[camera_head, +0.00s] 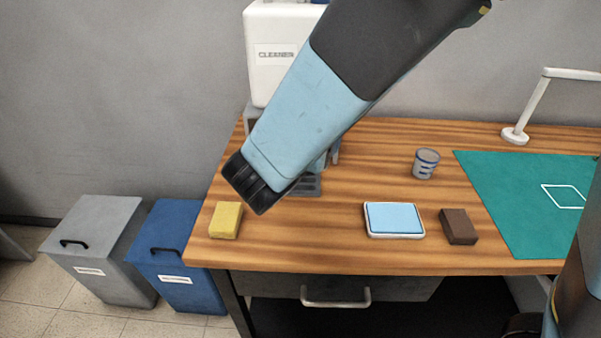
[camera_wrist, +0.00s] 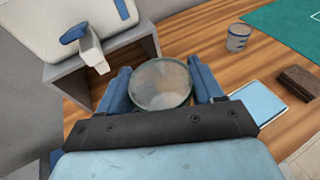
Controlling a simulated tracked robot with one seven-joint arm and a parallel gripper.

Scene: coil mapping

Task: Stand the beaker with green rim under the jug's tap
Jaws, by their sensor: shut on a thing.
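In the wrist view my gripper (camera_wrist: 164,90) is shut on a beaker with a green rim (camera_wrist: 163,82). The beaker is held between the two blue fingers, its mouth facing the camera. In the head view my arm hides the beaker and the fingertips. The white jug labelled CLEANER (camera_head: 275,75) sits on a grey stand at the back left of the desk. Its tap (camera_wrist: 93,52), with a blue lever, shows in the wrist view beyond and left of the beaker. The beaker is apart from the tap, not directly below it in that view.
A blue-banded beaker (camera_head: 425,163) stands on the desk (camera_head: 370,155). A yellow sponge (camera_head: 226,220), a blue pad (camera_head: 394,219) and a brown block (camera_head: 459,226) lie near the front. A green mat (camera_head: 520,190) and white lamp (camera_head: 515,135) are at the right.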

